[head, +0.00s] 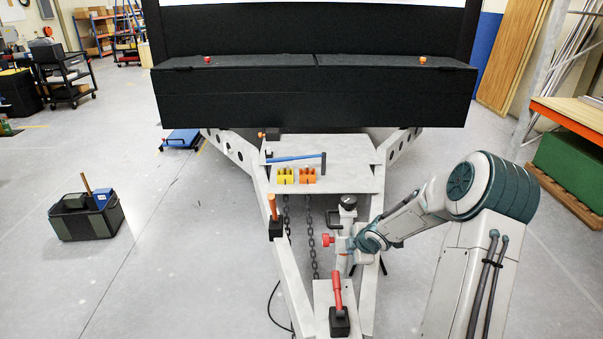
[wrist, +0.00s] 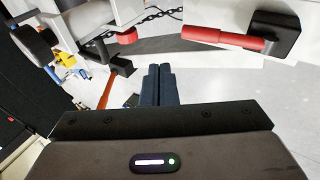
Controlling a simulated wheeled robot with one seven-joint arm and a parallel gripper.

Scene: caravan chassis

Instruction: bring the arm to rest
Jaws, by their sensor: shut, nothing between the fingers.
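My gripper shows in the wrist view (wrist: 160,85), with its two dark fingers together and nothing between them. In the head view my arm reaches in from the right, and its end is by the jockey wheel post (head: 347,215) on the caravan's drawbar (head: 290,275). The fingers are hard to make out there. In the wrist view a red-handled lever (wrist: 225,38) lies beyond the fingertips, apart from them.
A blue-handled hammer (head: 295,157) and yellow and orange blocks (head: 296,175) are on the drawbar plate. An orange-handled lever (head: 272,207) stands on the left beam. Chains hang between the beams. A black tote (head: 87,222) is on the floor at left. Open floor lies around the drawbar.

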